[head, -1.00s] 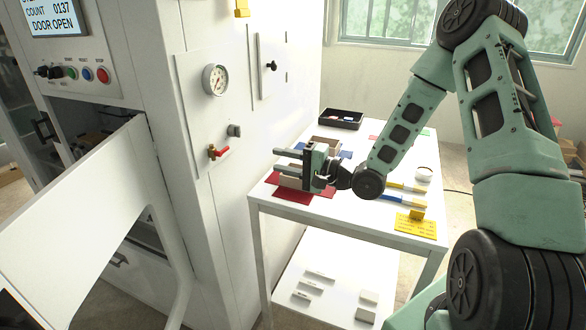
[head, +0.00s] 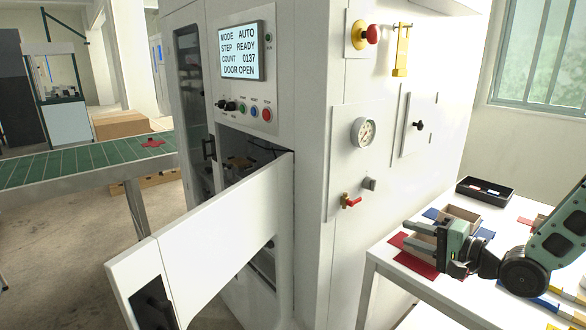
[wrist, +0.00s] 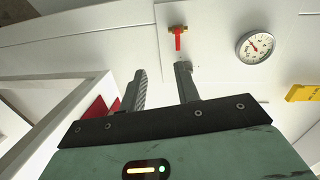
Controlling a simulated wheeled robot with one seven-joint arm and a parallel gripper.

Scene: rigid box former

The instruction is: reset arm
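My gripper (head: 422,236) is at the right in the head view, above the left part of the white table and pointing left toward the machine's side panel. In the wrist view my gripper (wrist: 160,88) shows two grey fingers set apart with nothing between them. Past the fingertips the wrist view shows the red valve handle (wrist: 178,38) and the pressure gauge (wrist: 254,46) on the white machine. My arm (head: 560,235) runs off the right edge of the head view.
The machine's door (head: 205,245) hangs open, its display (head: 240,51) reading DOOR OPEN. The white table (head: 385,262) holds a black tray (head: 485,192), an open brown box (head: 462,215) and a red mat (head: 415,262). A green conveyor (head: 80,163) stands at the left.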

